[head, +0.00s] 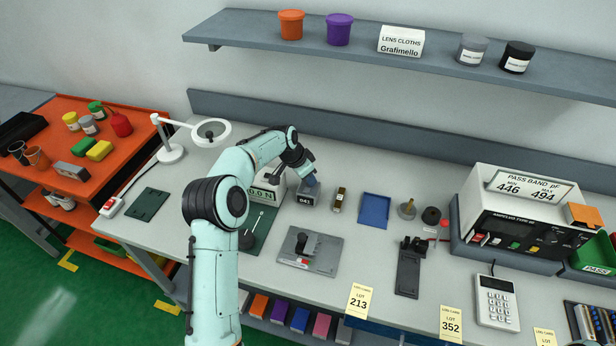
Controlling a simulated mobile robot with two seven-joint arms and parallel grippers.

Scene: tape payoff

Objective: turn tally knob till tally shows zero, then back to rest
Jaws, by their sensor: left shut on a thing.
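The tally (307,198) is a small grey box on the bench with a dark window that appears to read 041. My left arm reaches over the bench from the front, and my left gripper (311,181) is at the top of the tally. It is shut on the tally knob, which is mostly hidden by the fingers. My right gripper is out of view.
Left of the tally stands a force gauge (262,196) reading 0.0 N, partly behind my arm. A small brass-and-dark cylinder (339,199) is close on its right, then a blue tray (374,210). A grey plate fixture (310,251) lies in front.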

